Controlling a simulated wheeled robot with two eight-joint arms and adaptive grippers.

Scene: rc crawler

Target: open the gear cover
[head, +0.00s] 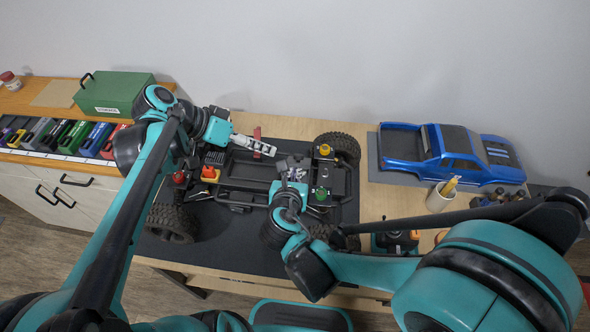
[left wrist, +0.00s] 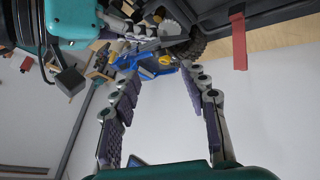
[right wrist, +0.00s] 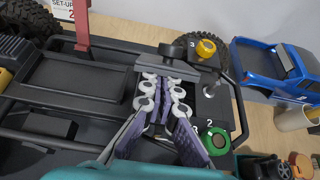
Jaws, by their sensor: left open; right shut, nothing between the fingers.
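The RC crawler chassis (head: 240,172) sits on a dark mat, its black tray and frame showing in the right wrist view (right wrist: 75,85). My right gripper (head: 293,173) is shut and empty over the chassis's right end. In the right wrist view its fingertips (right wrist: 165,82) are close to a dark grey plate (right wrist: 168,66), likely the gear cover; I cannot tell whether they touch.
A green cap (right wrist: 215,141) and a yellow cap (right wrist: 206,48) stand beside the gear area. A red upright (right wrist: 82,22) rises behind the chassis. A blue truck body (head: 445,155) and a pen cup (head: 440,196) are to the right. A green box (head: 113,93) is at left.

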